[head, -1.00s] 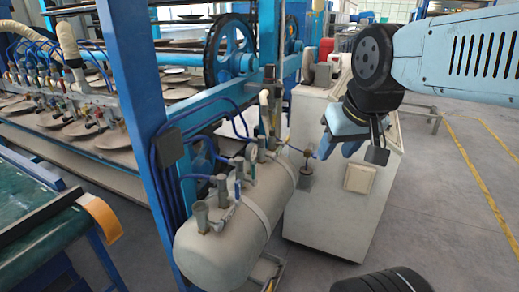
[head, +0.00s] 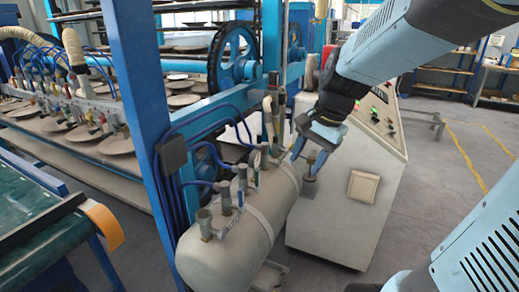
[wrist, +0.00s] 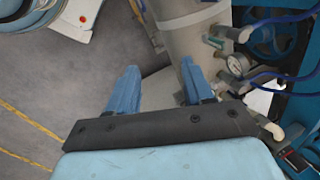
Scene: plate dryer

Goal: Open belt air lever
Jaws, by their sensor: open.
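The pale air tank (head: 235,240) lies at the centre of the head view, with several short pipes and small valve handles along its top. A blue lever handle (head: 241,186) stands on one of these pipes. I cannot tell which handle is the belt air lever.
A blue frame post (head: 140,110) stands left of the tank, with blue hoses around it. A white control cabinet (head: 345,215) stands close on the right. A green conveyor (head: 35,210) is at left. Grey floor is free at right.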

